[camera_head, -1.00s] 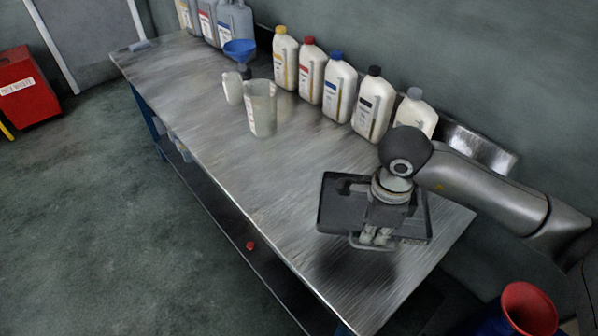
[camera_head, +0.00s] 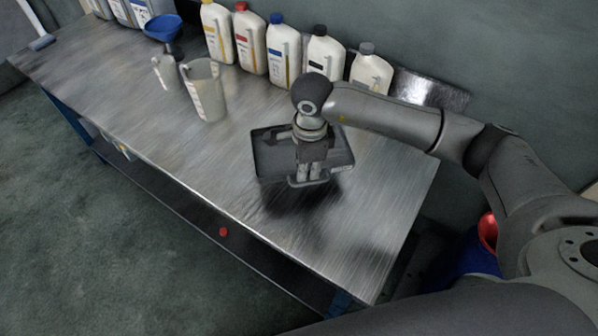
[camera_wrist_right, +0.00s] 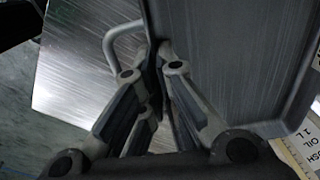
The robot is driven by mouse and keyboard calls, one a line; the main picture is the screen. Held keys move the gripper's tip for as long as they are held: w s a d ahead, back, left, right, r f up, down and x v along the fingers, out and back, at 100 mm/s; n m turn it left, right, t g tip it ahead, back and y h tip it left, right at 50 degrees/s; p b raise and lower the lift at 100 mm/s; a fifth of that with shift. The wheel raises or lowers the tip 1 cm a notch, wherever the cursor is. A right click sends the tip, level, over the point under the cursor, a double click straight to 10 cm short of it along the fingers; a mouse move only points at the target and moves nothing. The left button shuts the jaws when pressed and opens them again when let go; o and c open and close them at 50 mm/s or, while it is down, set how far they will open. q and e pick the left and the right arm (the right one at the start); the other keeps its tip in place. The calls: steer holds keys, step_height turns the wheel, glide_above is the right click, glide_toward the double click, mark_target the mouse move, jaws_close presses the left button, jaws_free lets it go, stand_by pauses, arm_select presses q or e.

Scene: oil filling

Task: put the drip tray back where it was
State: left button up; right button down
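The drip tray (camera_head: 264,158) is a dark, shallow rectangular pan with a wire handle at its front edge. It is over the right part of the metal workbench, with a dark shadow below it, and appears a little above the surface. My right gripper (camera_head: 310,174) points down at the tray's front edge. In the right wrist view the fingers (camera_wrist_right: 158,72) close together on the wall of the tray (camera_wrist_right: 225,60), beside the handle (camera_wrist_right: 112,42). My left gripper is not in view.
The workbench (camera_head: 370,215) is bare right and in front of the tray. Several white oil bottles (camera_head: 324,55) line the wall behind. A clear jug (camera_head: 207,92) and a blue funnel (camera_head: 163,28) stand left. A red cap (camera_head: 223,232) lies below the bench's front edge.

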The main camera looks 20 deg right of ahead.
steer(key=w+f, duration=0.2)
steer(key=f, duration=0.1)
steer(key=w+f, duration=0.1)
steer(key=shift+w+a+f+p, duration=0.2)
steer(key=shift+a+p, duration=0.1)
steer(key=shift+p, duration=0.1)
step_height(320, 180, down, 3)
steer(key=shift+w+r+p, duration=0.1)
steer(key=shift+w+p, duration=0.05)
steer(key=shift+p, duration=0.65)
steer(key=shift+f, duration=0.25)
steer(key=shift+f, duration=0.1)
steer(key=shift+f+b, duration=0.15)
steer(key=shift+b, duration=0.15)
steer(key=c, duration=1.6)
jaws_free()
steer(key=shift+c, duration=0.2)
